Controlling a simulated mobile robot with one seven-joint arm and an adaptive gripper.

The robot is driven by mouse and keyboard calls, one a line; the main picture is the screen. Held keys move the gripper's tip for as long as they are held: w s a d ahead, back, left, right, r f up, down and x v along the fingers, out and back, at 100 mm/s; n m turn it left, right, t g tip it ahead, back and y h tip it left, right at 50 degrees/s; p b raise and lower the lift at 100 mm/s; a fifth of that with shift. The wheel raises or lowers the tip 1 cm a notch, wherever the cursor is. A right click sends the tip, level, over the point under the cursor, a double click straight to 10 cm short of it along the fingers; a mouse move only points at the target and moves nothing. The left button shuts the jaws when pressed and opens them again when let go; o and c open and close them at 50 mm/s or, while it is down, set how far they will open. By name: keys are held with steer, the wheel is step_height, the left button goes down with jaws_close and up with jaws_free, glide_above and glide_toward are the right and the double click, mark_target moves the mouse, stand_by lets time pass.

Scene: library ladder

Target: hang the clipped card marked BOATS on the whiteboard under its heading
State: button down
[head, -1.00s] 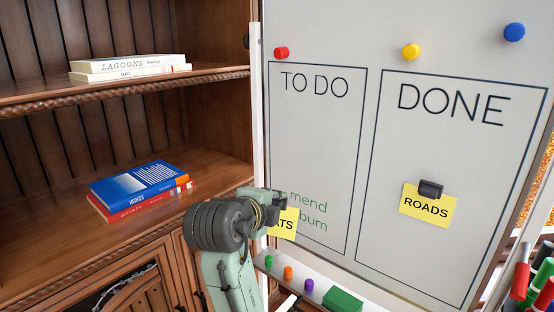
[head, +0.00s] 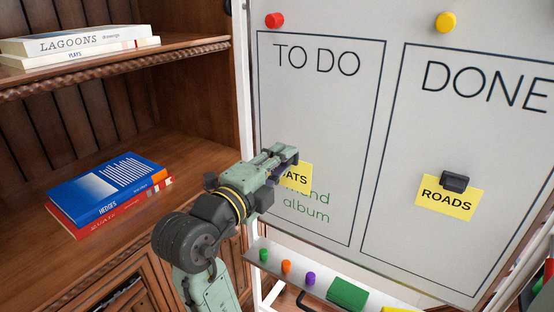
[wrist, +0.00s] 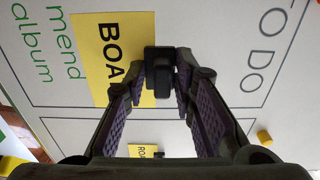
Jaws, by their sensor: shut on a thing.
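The yellow BOATS card (head: 297,178) is at the whiteboard (head: 330,125), inside the TO DO box and partly over the green writing. In the head view my gripper hides its left part, so only "ATS" shows. In the wrist view the card (wrist: 112,55) hangs from a black clip (wrist: 159,72), and my gripper (wrist: 160,85) is shut on that clip. I cannot tell whether the clip touches the board. The TO DO heading (head: 316,60) is above the card. A yellow ROADS card (head: 446,203) hangs by a black clip (head: 455,181) in the DONE box.
A tray (head: 325,310) below the board holds small coloured magnets (head: 286,266) and a green eraser (head: 347,295). Red (head: 275,20) and yellow (head: 446,22) magnets sit at the board's top. A wooden bookcase (head: 110,110) with books stands at the left.

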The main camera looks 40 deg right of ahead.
mark_target(308, 138)
steer(key=shift+f, duration=0.1)
steer(key=shift+b+x, duration=0.75)
steer(key=shift+x, duration=2.95)
steer(key=shift+w+d, duration=0.25)
steer(key=shift+d, duration=0.25)
steer(key=c, duration=1.2)
jaws_free()
steer(key=shift+c, duration=0.2)
steer(key=shift+a, duration=0.1)
